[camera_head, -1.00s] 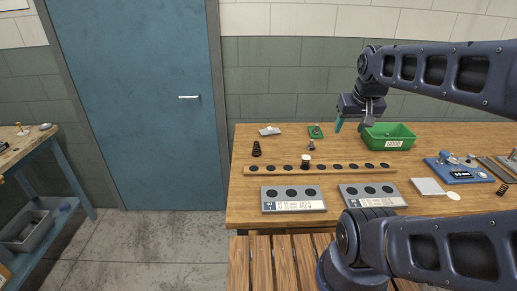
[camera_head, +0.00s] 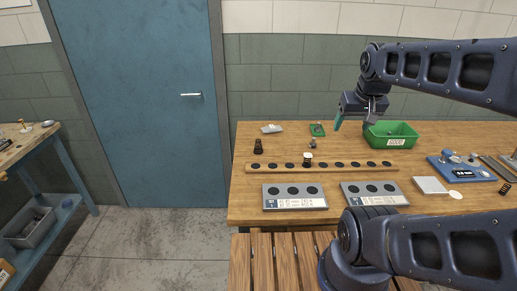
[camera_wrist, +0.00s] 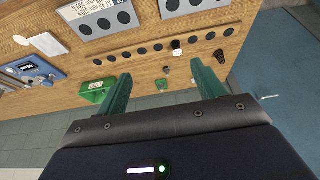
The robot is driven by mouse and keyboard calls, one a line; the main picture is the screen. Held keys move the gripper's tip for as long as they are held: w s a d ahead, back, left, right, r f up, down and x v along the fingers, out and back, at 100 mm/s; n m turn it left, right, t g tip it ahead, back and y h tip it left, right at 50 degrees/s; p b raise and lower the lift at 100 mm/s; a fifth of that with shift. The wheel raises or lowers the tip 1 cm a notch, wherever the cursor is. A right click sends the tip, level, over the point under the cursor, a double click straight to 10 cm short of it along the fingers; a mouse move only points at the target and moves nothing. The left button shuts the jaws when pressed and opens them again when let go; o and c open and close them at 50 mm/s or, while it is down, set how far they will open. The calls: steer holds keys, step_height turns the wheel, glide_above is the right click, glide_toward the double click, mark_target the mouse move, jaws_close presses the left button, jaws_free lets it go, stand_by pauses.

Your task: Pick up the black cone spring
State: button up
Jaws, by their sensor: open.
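The black cone spring (camera_head: 258,146) stands upright on the wooden bench, behind the left end of the rail with holes. It also shows in the wrist view (camera_wrist: 218,56), beyond and right of the right fingertip. My gripper (camera_head: 339,123) hangs above the back of the bench, left of the green bin and well to the right of the spring. In the wrist view my gripper (camera_wrist: 161,71) has its two green fingers wide apart with nothing held between them.
The wooden rail (camera_head: 270,168) carries a row of dark holes and a white-topped black piece (camera_head: 307,160). Two grey plates (camera_head: 268,204) (camera_head: 347,204) lie in front. A green bin (camera_head: 390,128) stands behind right. A blue device (camera_head: 460,175) and another dark coil (camera_head: 504,189) are at the right.

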steer(key=n+g, duration=0.5)
steer(key=n, duration=1.2)
glide_above(258, 146)
steer(key=w, duration=0.1)
step_height(258, 146, down, 22)
steer(key=shift+d+r, duration=0.15)
steer(key=shift+w+a+f, duration=0.15)
steer(key=shift+a+f, duration=0.05)
steer(key=shift+f, duration=0.25)
steer(key=f, duration=1)
steer(key=shift+w+d+f, duration=0.1)
steer(key=shift+w+f, duration=0.1)
steer(key=shift+f, duration=0.05)
steer(key=c, duration=1.1)
steer(key=shift+r, duration=0.15)
